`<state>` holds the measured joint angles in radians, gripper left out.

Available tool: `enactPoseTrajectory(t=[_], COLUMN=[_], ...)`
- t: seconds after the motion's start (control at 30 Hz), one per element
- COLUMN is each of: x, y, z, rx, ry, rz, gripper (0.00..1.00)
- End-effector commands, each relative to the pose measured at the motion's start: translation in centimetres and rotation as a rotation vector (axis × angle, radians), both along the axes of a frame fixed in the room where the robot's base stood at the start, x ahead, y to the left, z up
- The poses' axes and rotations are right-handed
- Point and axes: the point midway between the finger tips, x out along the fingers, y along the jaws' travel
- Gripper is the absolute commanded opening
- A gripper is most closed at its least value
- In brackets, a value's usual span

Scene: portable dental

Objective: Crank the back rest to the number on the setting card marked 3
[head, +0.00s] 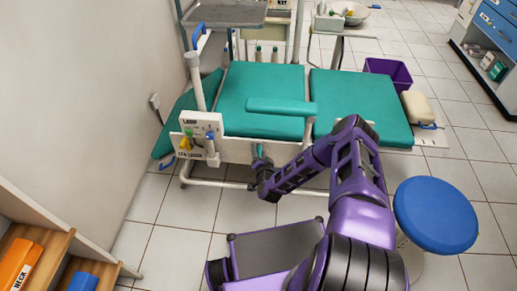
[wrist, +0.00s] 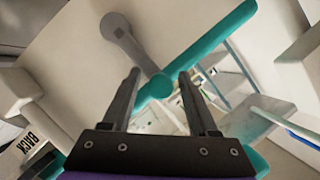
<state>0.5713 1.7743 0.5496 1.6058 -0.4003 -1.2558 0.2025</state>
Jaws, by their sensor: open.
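My gripper (head: 260,162) is beside the near side panel of the teal dental chair. In the wrist view its two fingers (wrist: 159,76) are apart, with the round teal end of a grey crank arm (wrist: 128,42) between them. I cannot tell whether they touch it. A small teal handle (head: 259,150) shows just above the gripper in the head view. The back rest (head: 186,116) appears to be the left teal cushion, sloping at the wall side. A label reading BACK (wrist: 31,142) is at the wrist view's lower left. No card marked 3 is readable.
A blue stool (head: 435,214) stands at right, and a dark low platform (head: 275,250) lies below my arm. A purple bin (head: 388,72) is behind the chair.

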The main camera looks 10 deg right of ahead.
Motion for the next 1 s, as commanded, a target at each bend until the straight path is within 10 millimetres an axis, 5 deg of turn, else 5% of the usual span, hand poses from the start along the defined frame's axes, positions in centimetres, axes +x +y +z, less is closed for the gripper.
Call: enactPoseTrajectory(t=[0.27, 0.6, 1.0], x=[-0.04, -0.04, -0.01], y=[0.02, 0.02, 0.02], z=[-0.04, -0.04, -0.02], rx=[0.000, 0.000, 0.000], ry=[0.000, 0.000, 0.000], rz=[0.000, 0.000, 0.000], gripper=[0.60, 0.00, 0.00])
